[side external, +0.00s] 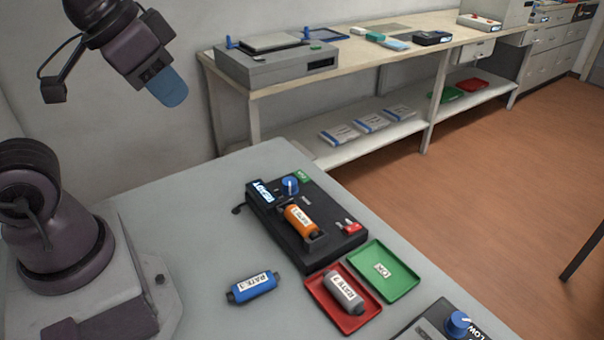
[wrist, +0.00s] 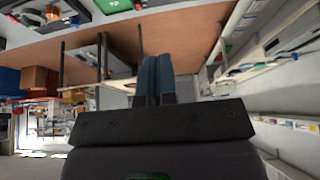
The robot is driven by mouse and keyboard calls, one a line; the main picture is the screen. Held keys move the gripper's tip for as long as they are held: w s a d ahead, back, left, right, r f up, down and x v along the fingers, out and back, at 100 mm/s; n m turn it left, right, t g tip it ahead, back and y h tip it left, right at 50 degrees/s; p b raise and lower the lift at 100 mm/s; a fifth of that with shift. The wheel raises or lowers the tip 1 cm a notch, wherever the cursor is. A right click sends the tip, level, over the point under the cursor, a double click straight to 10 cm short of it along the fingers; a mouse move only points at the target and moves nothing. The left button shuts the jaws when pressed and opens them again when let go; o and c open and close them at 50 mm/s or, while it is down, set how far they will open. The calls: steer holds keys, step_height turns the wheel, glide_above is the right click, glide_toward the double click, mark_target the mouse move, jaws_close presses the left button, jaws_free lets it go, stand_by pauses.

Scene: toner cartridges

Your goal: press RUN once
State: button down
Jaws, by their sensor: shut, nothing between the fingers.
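A black device (side external: 328,249) stands on the grey table with a display (side external: 263,192) that seems to read READY. A blue knob (side external: 290,186) and a small green patch with light lettering (side external: 304,177) are at its far end; the lettering is too small to read, so I cannot tell if it is RUN. An orange cartridge with a white label (side external: 300,219) lies in the device. A red patch with small light parts (side external: 351,226) is at its right end. My gripper (side external: 174,95) is shut and empty, high above the table, up and left of the device. Its blue fingers also show together in the wrist view (wrist: 154,80).
A red tray (side external: 316,291) holds a grey labelled cartridge (side external: 343,292). A green tray (side external: 402,276) with a label is beside it. A blue cartridge (side external: 253,287) lies on the table. Another knobbed device (side external: 433,325) is at the near right edge. A workbench (side external: 365,55) stands behind.

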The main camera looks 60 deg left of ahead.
steer(key=m+t+y, duration=0.1)
steer(key=m+t, duration=0.3)
steer(key=m, duration=0.4)
glide_above(303, 176)
step_height(303, 176, down, 20)
steer(key=shift+s+f, duration=0.1)
steer(key=shift+f, duration=0.1)
steer(key=shift+f, duration=4.3)
steer(key=shift+f, duration=0.1)
